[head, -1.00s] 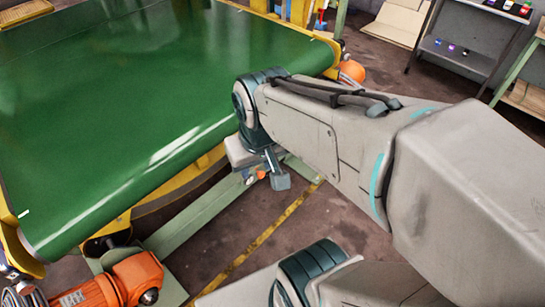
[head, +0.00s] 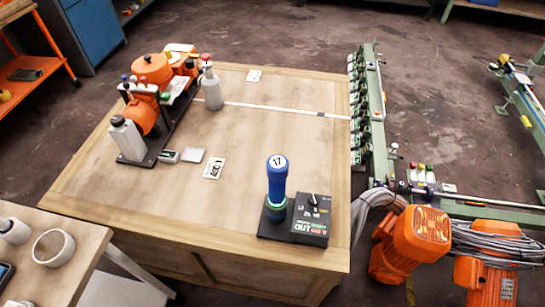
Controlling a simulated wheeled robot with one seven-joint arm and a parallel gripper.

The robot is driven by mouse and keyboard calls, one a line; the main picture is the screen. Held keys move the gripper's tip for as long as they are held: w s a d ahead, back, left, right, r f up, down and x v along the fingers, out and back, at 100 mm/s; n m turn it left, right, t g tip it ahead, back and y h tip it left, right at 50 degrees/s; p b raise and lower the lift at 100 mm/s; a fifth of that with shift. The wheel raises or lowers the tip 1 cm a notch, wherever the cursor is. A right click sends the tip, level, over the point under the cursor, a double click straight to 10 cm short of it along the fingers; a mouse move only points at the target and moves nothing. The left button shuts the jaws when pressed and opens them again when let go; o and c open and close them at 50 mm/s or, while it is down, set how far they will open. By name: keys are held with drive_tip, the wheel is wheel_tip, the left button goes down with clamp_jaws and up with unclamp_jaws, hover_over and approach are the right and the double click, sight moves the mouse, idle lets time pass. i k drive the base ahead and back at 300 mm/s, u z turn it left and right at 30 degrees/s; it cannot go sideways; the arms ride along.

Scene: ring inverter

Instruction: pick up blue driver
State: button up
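The blue driver (head: 277,180) stands upright on a black base plate (head: 308,236) near the front right of the wooden table (head: 135,205). It is a blue cylinder with a white round top marked 17 and a green ring at its foot. A dark control box (head: 311,214) with a knob sits on the same base, just right of the driver. My gripper and arm are not in this view now, so I cannot see whether the gripper is open or shut.
An orange machine with bottles (head: 145,110) stands at the table's back left. Orange motors (head: 409,243) and a green rail (head: 370,110) are on the right. A side table (head: 75,272) holds a tape roll (head: 53,248).

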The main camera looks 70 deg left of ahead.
sight(277, 165)
drive_tip(key=u, duration=2.65)
drive_tip(key=k, duration=1.3)
drive_tip(key=z, duration=0.65)
drive_tip(key=i, duration=1.4)
drive_tip(key=u, duration=0.6)
